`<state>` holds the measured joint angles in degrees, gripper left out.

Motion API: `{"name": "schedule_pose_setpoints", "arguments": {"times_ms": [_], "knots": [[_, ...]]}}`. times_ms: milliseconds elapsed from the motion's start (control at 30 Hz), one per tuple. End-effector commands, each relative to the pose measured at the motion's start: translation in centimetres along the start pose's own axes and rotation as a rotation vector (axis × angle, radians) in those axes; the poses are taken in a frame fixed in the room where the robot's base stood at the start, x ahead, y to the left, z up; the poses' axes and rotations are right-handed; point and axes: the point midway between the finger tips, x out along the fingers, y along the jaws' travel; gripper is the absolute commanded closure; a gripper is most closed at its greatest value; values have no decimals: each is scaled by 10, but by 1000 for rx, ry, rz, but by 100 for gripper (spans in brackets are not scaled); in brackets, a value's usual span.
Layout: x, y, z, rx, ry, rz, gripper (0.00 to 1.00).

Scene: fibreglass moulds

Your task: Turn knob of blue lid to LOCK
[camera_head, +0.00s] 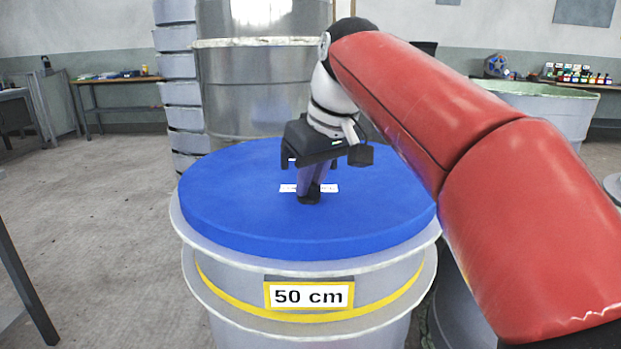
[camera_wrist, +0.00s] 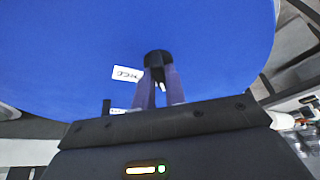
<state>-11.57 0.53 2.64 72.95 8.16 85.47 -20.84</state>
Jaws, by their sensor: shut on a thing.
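The blue lid (camera_head: 230,205) lies on a round grey mould with a "50 cm" label (camera_head: 309,295). It also fills the upper part of the wrist view (camera_wrist: 60,60). The black knob (camera_head: 308,198) stands at the lid's middle, and in the wrist view the knob (camera_wrist: 158,58) shows between the fingertips. My gripper (camera_head: 311,190) reaches down from above and is shut on the knob. White labels lie beside the knob; the larger one in the wrist view (camera_wrist: 126,74) is only partly legible. The knob's pointing direction is hard to tell because the fingers cover it.
A stack of grey rings (camera_head: 182,92) and a large grey cylinder (camera_head: 255,95) stand close behind the lid. Another grey tub (camera_head: 545,105) is at the right. A table leg (camera_head: 25,280) is at the left edge. The floor on the left is clear.

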Motion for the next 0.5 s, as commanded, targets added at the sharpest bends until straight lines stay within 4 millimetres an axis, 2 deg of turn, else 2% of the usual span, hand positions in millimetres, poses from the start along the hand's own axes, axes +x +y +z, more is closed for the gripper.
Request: {"name": "schedule_pose_setpoints", "arguments": {"times_ms": [500], "knots": [[-1,0,0,-39,1,-15,100]]}}
